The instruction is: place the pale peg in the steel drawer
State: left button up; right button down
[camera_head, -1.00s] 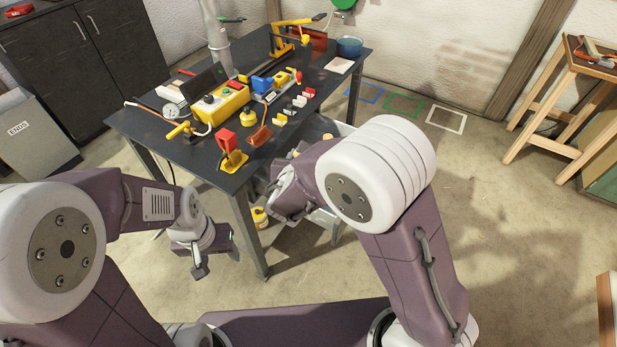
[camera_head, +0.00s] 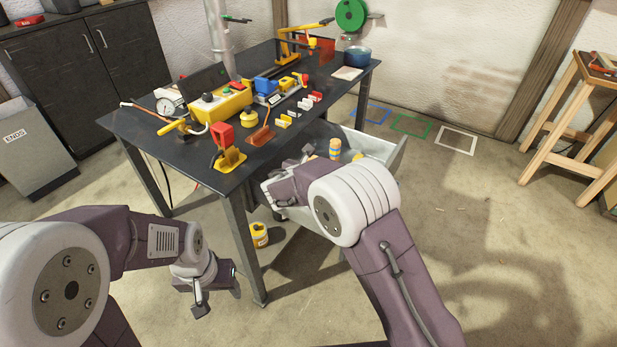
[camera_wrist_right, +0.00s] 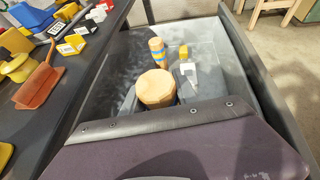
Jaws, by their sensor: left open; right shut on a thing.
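The steel drawer (camera_head: 392,152) stands open under the right side of the dark table; its wall also shows in the right wrist view (camera_wrist_right: 262,75). My right gripper (camera_head: 306,154) is over the drawer. It is shut on the pale peg (camera_wrist_right: 156,86), whose many-sided wooden top shows in the right wrist view. The peg's lower part is hidden, so I cannot tell whether it touches the drawer floor. In the head view my wrist hides the peg. My left gripper (camera_head: 216,290) is open and empty, low in front of the table.
A blue-and-yellow banded peg (camera_wrist_right: 157,50), a small yellow piece (camera_wrist_right: 183,52) and a grey-white piece (camera_wrist_right: 190,74) are in the drawer beyond the held peg. The table (camera_head: 130,128) carries several tools beside the drawer. A yellow pot (camera_head: 259,235) stands on the floor.

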notch_tip(320, 180, down, 6)
jog(key=w+a+b, duration=0.1)
jog(key=a, duration=0.1)
jog(key=shift+w+a, duration=0.35)
jog(key=shift+s+f+b, duration=0.1)
jog(key=shift+f+b, duration=0.45)
jog(key=shift+b, duration=0.2)
